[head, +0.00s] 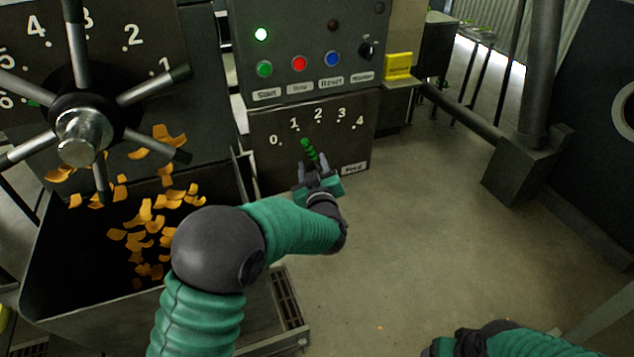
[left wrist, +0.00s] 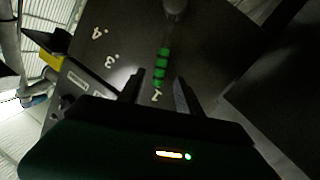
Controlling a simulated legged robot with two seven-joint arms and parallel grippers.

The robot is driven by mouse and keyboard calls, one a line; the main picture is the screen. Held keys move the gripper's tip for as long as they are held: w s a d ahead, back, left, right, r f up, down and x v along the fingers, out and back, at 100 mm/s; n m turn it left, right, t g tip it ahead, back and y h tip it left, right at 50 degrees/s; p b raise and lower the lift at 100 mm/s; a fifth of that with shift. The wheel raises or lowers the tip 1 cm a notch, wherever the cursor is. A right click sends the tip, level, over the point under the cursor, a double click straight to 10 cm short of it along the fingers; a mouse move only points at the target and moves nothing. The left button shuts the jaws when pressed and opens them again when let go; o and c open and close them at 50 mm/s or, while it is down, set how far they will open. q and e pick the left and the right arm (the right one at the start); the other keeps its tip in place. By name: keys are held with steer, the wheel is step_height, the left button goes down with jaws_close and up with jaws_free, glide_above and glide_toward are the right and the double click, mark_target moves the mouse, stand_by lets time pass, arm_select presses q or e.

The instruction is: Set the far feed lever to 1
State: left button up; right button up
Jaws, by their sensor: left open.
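The feed lever has a green ribbed handle (head: 309,149) in front of a dark panel (head: 268,163) marked 0 to 4, with a "Feed" label (head: 355,169). The handle leans up and left, in line with the 1. In the left wrist view the green handle (left wrist: 161,68) runs from a round pivot (left wrist: 173,6) toward the 1 (left wrist: 156,97). My left gripper (head: 313,164) is open, its fingertips close to the handle. In the wrist view its fingers (left wrist: 158,92) lie on either side of the handle's line. The lever's base is hidden by the gripper in the head view.
Above is a control box with buttons (head: 299,63) and a yellow box (head: 398,65) beside it. At left, a spoked handwheel (head: 84,138) stands over a bin (head: 75,312) of orange flakes. My right arm (head: 510,340) shows at the bottom.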

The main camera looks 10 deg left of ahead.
arm_select(q)
steer(key=f+v, duration=0.1)
steer(key=v, duration=0.7)
steer(key=shift+s+r, duration=0.3)
steer(key=shift+r, duration=0.2)
steer(key=shift+d, duration=0.2)
steer(key=s+a+f+m+g+h+p, duration=0.2)
steer(key=s+f+g, duration=0.1)
steer(key=s, duration=0.6)
steer(key=s+a+f+m+g+h+p, duration=0.2)
steer(key=s+g, duration=0.3)
steer(key=s, duration=0.4)
steer(key=s+a+f+m+g+h+p, duration=0.1)
steer(key=s+f+m+g, duration=0.3)
steer(key=s, duration=0.5)
steer(key=shift+s+a+g+h+p, duration=0.15)
steer(key=shift+a+g+h+p, duration=0.25)
steer(key=shift+a+g+p, duration=0.4)
steer(key=shift+a+f, duration=0.1)
steer(key=shift+a, duration=0.05)
